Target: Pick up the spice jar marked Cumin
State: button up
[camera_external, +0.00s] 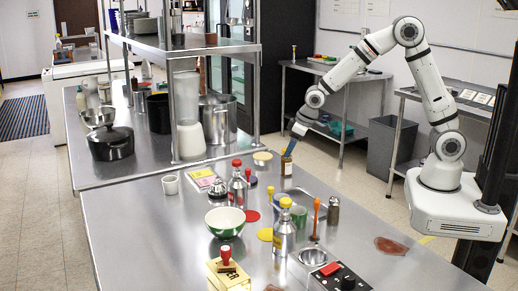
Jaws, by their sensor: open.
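A small amber jar (287,169) with a pale label stands upright on the steel counter near its far edge. It may be the spice jar, but its label is too small to read as Cumin. My gripper (288,154) points down at the top of this jar, its blue fingers open. The fingertips overlap the jar's top in the picture; I cannot tell whether they are around it or just above or behind it.
Left of the jar are a beige round lid (262,158) and a red-topped bottle (237,186). Nearer stand a green bowl (225,221), a yellow-topped bottle (284,236), an orange-handled tool (316,217) and a metal shaker (333,212).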

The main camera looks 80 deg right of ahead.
aim_at(287, 163)
jog(key=shift+w+p+x, duration=0.2)
jog(key=shift+p+x, duration=0.5)
jog(key=shift+x, duration=1.8)
jog(key=shift+a, duration=0.15)
jog(key=shift+c, duration=0.2)
jog(key=c, duration=1.1)
